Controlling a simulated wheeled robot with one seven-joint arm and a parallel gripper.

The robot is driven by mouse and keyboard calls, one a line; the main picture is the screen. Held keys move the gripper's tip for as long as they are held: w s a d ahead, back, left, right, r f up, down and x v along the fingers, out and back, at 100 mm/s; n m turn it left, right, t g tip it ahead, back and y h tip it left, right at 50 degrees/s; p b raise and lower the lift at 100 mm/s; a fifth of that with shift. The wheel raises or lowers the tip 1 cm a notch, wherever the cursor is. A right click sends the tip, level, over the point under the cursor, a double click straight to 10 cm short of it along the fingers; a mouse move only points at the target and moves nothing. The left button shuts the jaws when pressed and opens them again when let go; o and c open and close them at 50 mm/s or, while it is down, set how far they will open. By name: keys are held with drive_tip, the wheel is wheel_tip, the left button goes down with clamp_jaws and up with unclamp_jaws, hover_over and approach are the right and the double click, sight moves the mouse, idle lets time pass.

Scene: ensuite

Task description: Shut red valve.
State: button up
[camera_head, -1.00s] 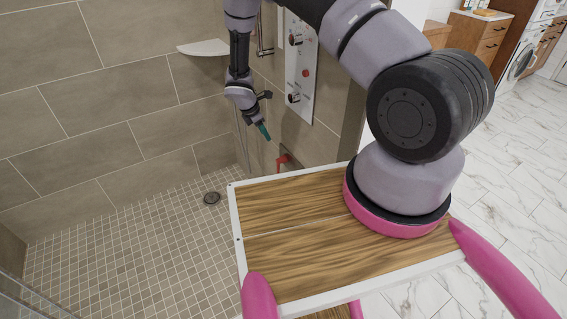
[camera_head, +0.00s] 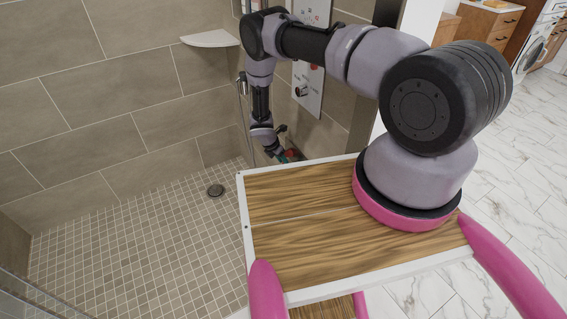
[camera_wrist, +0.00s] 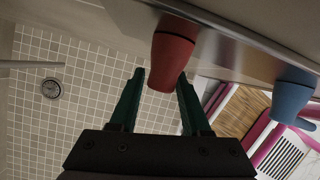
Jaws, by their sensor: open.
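The red valve (camera_wrist: 173,52) shows in the wrist view as a tapered red handle on a metal strip at the wall. My gripper (camera_wrist: 161,76) is open, with one green finger on each side of the handle's free end. The handle looks closer to the right finger; I cannot tell whether they touch.
A blue valve (camera_wrist: 292,94) sits to the right of the red one in the wrist view. A shower panel (camera_head: 309,85) is on the wall above, and a corner shelf (camera_head: 211,39) is at the left. The tiled floor around the drain (camera_head: 215,190) is clear.

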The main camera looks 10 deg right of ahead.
drive_tip(key=shift+d+f, duration=0.2)
drive_tip(key=shift+f, duration=0.3)
clamp_jaws()
drive_tip(key=shift+w, duration=0.1)
